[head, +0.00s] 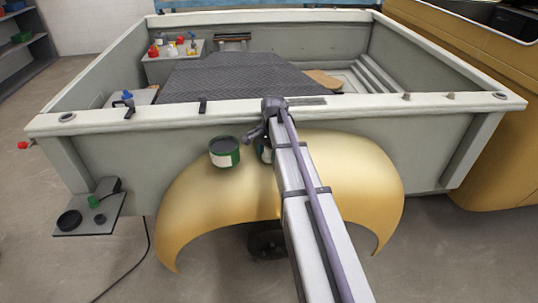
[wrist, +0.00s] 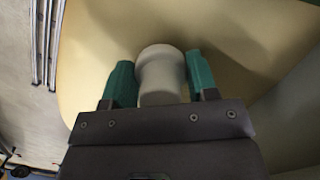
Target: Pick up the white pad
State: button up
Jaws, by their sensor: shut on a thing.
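The white pad (wrist: 161,72) shows in the wrist view as a pale, rounded, roughly cylindrical piece with a wider top end. My gripper (wrist: 161,80) has its two teal fingers on either side of it and is shut on it. The pad's lower end is hidden by the dark gripper body. Behind it is the smooth yellow fender (wrist: 230,30). In the head view my arm crosses in front of the fender (head: 205,205), and I cannot make out the pad clearly there.
A green can (head: 224,152) is at the fender's top, left of my arm. The grey trailer tub (head: 120,150) stands behind, with bottles on a shelf and a dark mat (head: 230,78) inside. A small side shelf (head: 90,222) juts out at left. A yellow body (head: 495,130) is at right.

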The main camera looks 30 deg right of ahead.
jog(key=shift+c, duration=0.9)
notch_tip(320, 180, up, 10)
jog(key=p, duration=1)
jog(key=shift+r, duration=0.2)
jog(key=shift+f, duration=0.2)
jog(key=o, duration=0.4)
jog(key=shift+c, duration=1.3)
